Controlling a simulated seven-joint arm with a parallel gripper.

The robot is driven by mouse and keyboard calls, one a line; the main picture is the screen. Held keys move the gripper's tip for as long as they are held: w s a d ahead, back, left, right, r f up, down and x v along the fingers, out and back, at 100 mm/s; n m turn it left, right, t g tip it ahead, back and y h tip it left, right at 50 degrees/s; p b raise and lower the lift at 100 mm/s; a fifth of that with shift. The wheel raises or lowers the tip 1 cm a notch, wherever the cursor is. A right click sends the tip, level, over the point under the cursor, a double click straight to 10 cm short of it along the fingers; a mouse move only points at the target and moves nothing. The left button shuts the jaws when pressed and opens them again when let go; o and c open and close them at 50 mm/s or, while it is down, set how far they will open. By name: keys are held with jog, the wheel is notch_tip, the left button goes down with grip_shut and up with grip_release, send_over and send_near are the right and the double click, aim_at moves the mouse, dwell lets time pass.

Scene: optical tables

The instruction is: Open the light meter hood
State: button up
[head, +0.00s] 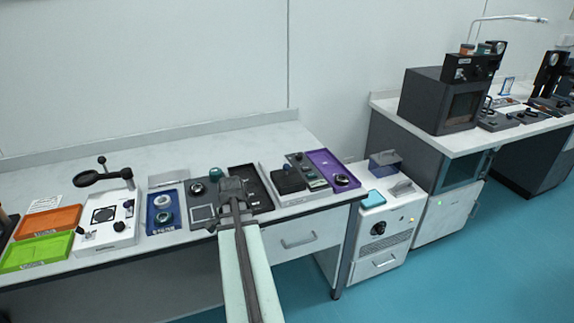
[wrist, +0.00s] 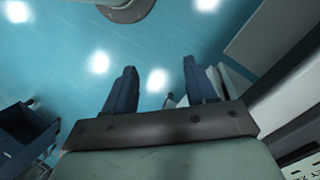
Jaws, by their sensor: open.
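My gripper (wrist: 159,66) is open and empty in the wrist view, its two dark fingers spread apart over the blue floor. In the head view the dark end of my arm (head: 232,187) overlaps the devices at the middle of the left bench. No part is clearly marked as the light meter hood. A black block (head: 288,180) sits on a pale device right of my gripper and may be a closed cover. A grey device with a dark square panel (head: 202,213) lies just left of my gripper. My arm hides part of this area.
The left bench (head: 150,165) also holds a white device with a round-headed arm (head: 104,225), orange (head: 47,222) and green (head: 36,252) trays, a blue tray (head: 164,228) and a purple tray (head: 334,170). A white cabinet (head: 384,235) stands right of it. The bench's back strip is clear.

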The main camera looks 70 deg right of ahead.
jog(key=s+d+r+m+t+h, duration=0.1)
jog(key=d+r+m, duration=0.1)
jog(key=d+r, duration=0.7)
jog(key=s+d+r+m+t+h, duration=0.1)
jog(key=d+r+m+t, duration=0.1)
jog(key=d+r, duration=0.7)
jog(key=m+t+h, duration=0.1)
jog(key=h, duration=0.1)
send_near(287, 165)
jog(key=f, duration=0.3)
jog(key=w+f, duration=0.1)
jog(key=f, duration=0.2)
jog(key=d+f, duration=0.1)
jog(key=f, duration=0.2)
jog(key=shift+w+d+f, duration=0.1)
jog(key=shift+w+f, duration=0.05)
jog(key=shift+w, duration=0.2)
grip_shut()
